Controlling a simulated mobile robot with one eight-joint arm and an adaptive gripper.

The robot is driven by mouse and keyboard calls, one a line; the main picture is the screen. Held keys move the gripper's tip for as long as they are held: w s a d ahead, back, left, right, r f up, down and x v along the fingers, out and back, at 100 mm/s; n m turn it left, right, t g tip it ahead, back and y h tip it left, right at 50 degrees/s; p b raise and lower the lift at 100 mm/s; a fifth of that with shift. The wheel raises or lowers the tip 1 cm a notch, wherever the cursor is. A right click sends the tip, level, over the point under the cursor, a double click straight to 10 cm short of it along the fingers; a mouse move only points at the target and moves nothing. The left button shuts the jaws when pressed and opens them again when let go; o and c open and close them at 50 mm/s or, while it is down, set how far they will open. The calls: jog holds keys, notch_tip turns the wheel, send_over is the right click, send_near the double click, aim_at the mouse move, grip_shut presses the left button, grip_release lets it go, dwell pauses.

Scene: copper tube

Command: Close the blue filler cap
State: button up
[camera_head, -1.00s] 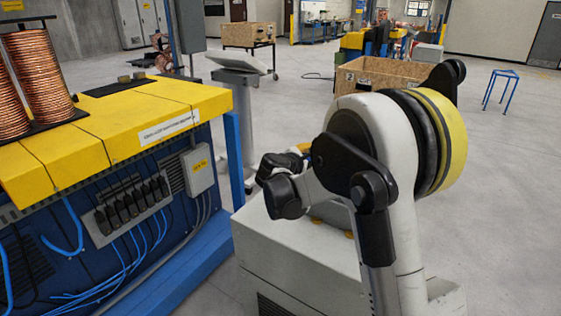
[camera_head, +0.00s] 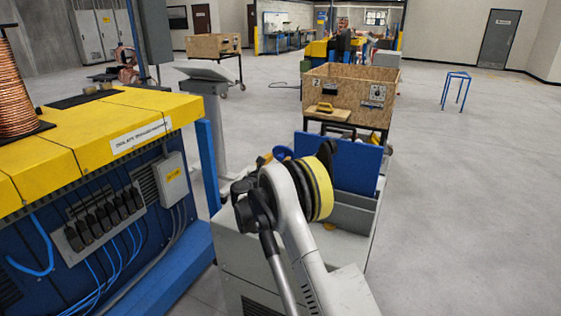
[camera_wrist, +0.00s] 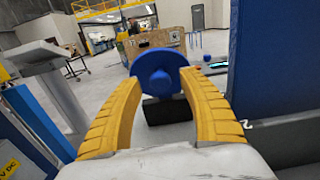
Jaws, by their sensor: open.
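The blue filler cap (camera_wrist: 158,72) is a round disc with a raised centre. In the wrist view it shows between and beyond the two yellow fingers of my gripper (camera_wrist: 156,108), which are open with nothing held. I cannot tell whether either finger touches the cap. A dark block (camera_wrist: 167,110) shows below the cap. In the head view a small blue round part (camera_head: 282,153), apparently the cap, shows just behind my arm. My gripper is mostly hidden there by the arm.
An upright blue panel (camera_head: 341,163) stands right of my arm on a grey machine (camera_head: 352,212); it fills the right of the wrist view (camera_wrist: 276,60). A yellow-topped blue machine (camera_head: 90,140) stands left. A wooden crate (camera_head: 349,95) is behind.

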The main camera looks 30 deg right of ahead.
jog(key=shift+x, duration=1.05)
jog(key=shift+a, duration=0.1)
jog(key=shift+c, duration=0.5)
grip_shut()
jog(key=shift+r, duration=0.1)
